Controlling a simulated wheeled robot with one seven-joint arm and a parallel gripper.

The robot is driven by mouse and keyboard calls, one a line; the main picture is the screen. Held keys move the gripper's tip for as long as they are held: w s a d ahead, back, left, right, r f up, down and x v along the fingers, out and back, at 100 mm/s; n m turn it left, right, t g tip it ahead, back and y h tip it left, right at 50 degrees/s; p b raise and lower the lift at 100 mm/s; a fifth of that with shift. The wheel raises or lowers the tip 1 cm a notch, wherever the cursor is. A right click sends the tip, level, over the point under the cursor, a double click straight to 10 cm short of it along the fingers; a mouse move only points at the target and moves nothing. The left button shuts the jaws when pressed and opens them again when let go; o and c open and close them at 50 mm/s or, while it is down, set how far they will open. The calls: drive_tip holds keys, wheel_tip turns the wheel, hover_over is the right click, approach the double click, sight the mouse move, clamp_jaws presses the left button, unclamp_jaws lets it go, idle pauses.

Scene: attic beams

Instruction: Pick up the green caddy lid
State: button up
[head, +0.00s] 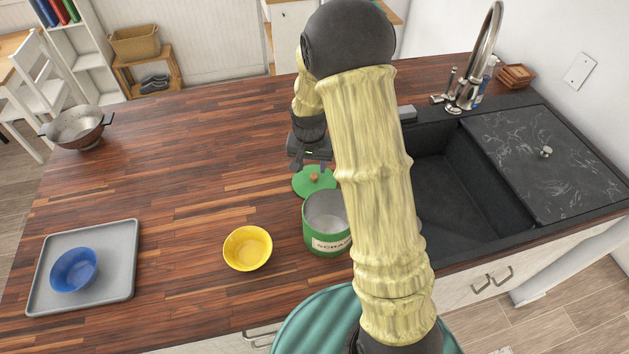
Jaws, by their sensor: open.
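The green caddy lid (308,188) is a round green disc with a small brown knob (314,177). It appears to lie on the wooden counter just behind the green caddy (318,238). The caddy stands upright and uncovered, with a grey inside and a cream label; my arm hides its right side. My gripper (311,168) is open and points down right over the lid, close to the knob. I cannot tell whether the fingers touch the knob. Part of the lid's right edge is behind my arm.
A yellow bowl (247,248) stands left of the caddy. A blue bowl (75,270) sits on a grey tray (120,262) at the front left. A metal colander (77,128) is at the back left. The dark sink (455,190) lies to the right. The counter's middle left is clear.

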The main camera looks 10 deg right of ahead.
sight(314, 176)
drive_tip(key=f, duration=0.1)
drive_tip(key=f+p, duration=0.1)
drive_tip(key=f, duration=0.2)
drive_tip(key=shift+w+d+f, duration=0.1)
drive_tip(key=shift+d+f, duration=0.3)
clamp_jaws()
drive_tip(key=shift+a, duration=0.1)
